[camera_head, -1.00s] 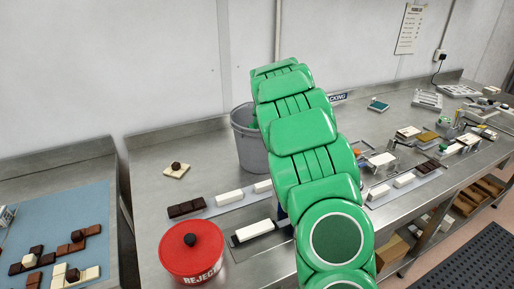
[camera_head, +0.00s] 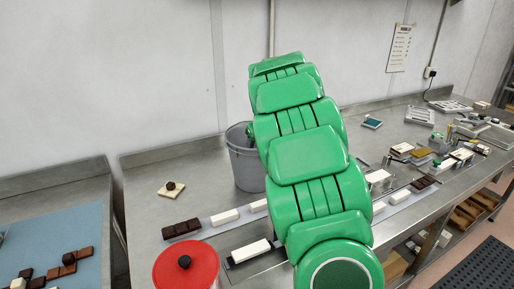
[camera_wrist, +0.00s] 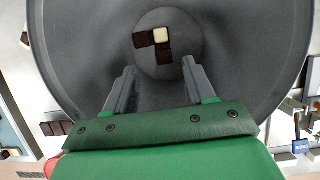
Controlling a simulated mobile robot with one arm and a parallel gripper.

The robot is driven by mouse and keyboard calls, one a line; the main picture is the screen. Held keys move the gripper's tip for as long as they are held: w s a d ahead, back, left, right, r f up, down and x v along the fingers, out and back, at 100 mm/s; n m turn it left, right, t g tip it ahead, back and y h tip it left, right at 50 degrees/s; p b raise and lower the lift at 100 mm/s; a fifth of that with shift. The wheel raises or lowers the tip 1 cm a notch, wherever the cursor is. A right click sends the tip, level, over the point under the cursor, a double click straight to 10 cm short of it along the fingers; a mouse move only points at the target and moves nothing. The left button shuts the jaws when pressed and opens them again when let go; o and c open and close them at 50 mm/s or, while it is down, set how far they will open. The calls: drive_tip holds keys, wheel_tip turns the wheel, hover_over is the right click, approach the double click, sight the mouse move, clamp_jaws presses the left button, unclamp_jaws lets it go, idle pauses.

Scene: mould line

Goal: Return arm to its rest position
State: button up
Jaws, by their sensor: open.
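My green arm rises through the middle of the head view and hides part of the bench behind it. In the wrist view my gripper (camera_wrist: 158,88) is open, its two grey fingers apart with nothing between them. It is over the mouth of the grey bucket (camera_wrist: 75,45). Several dark brown pieces (camera_wrist: 165,57) and a cream piece (camera_wrist: 160,35) lie on the bucket's floor, beyond the fingertips. The grey bucket also shows in the head view (camera_head: 246,165), partly behind my arm. The gripper itself is hidden in the head view.
Dark and white bars (camera_head: 182,229) lie on a strip left of my arm. Trays and fixtures (camera_head: 433,117) crowd the right. The wall stands behind.

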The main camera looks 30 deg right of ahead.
drive_tip(key=s+a+r+n+t+h, duration=0.1)
drive_tip(key=s+a+r+n, duration=0.5)
drive_tip(key=s+r+n, duration=0.4)
drive_tip(key=s+a+f+n+g+y, duration=0.1)
drive_tip(key=s+a+f+n+g, duration=0.15)
drive_tip(key=s+a+n, duration=0.55)
drive_tip(key=s+a+f+n+g+y, duration=0.15)
drive_tip(key=s+a+f+n, duration=0.25)
drive_tip(key=s+a+n, duration=0.45)
drive_tip(key=s+a+f+n+g, duration=0.2)
drive_tip(key=s+a+n, duration=0.15)
drive_tip(key=s, duration=0.45)
drive_tip(key=s+a+f+n+g, duration=0.2)
drive_tip(key=s+n, duration=0.2)
drive_tip(key=s, duration=0.5)
drive_tip(key=s+d+r+n+h, duration=0.1)
drive_tip(key=s+d+n, duration=0.1)
drive_tip(key=s, duration=0.5)
drive_tip(key=shift+s+d+r+t, duration=0.2)
drive_tip(key=shift+d+t, duration=0.2)
drive_tip(key=shift+d, duration=0.4)
